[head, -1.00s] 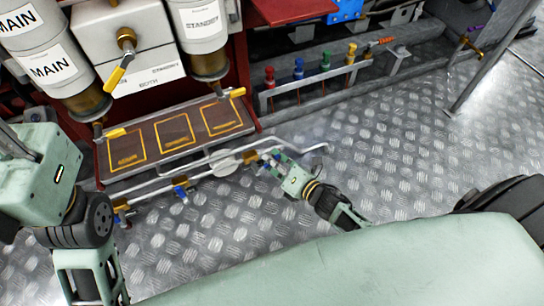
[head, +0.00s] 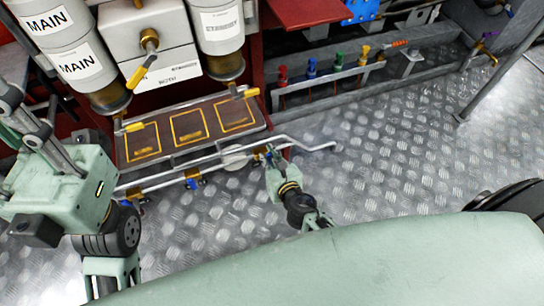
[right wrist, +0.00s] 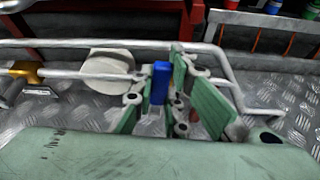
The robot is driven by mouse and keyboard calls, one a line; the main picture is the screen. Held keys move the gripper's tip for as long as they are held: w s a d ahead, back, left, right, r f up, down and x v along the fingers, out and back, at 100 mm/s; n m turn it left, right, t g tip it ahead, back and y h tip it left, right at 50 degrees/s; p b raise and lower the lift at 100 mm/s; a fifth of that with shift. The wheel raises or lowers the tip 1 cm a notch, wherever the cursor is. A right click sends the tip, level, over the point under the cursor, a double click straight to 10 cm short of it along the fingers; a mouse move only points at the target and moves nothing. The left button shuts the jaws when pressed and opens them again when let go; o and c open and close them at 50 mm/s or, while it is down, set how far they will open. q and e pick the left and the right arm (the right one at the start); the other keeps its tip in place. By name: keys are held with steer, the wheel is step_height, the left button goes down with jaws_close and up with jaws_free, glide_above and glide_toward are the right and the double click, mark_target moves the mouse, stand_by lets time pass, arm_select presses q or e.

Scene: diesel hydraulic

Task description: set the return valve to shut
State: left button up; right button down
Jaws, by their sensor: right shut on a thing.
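My right gripper (head: 270,155) is at the right part of the low grey pipes (head: 290,138), just right of a pale round disc (head: 237,160). In the right wrist view its fingers (right wrist: 174,92) are closed around an upright blue lever (right wrist: 160,82) in front of the pipe. The valve body behind the lever is mostly hidden by the fingers, and I cannot read any label on it. A second blue valve lever (head: 194,183) sits further left on the pipes. My left gripper (head: 32,115) is raised at the left; its jaw opening is unclear.
A brown tray (head: 185,127) with yellow outlines sits behind the pipes. A yellow lever (head: 137,76) and white MAIN cylinders (head: 75,62) stand above it. A rack with several coloured handles (head: 311,68) is at the back. The metal floor (head: 390,150) is open to the right.

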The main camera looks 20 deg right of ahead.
steer(key=shift+a+n+h, duration=0.3)
steer(key=shift+s+f, duration=0.1)
stand_by(0.3)
steer(key=c, duration=1.7)
jaws_free()
steer(key=v, duration=1.2)
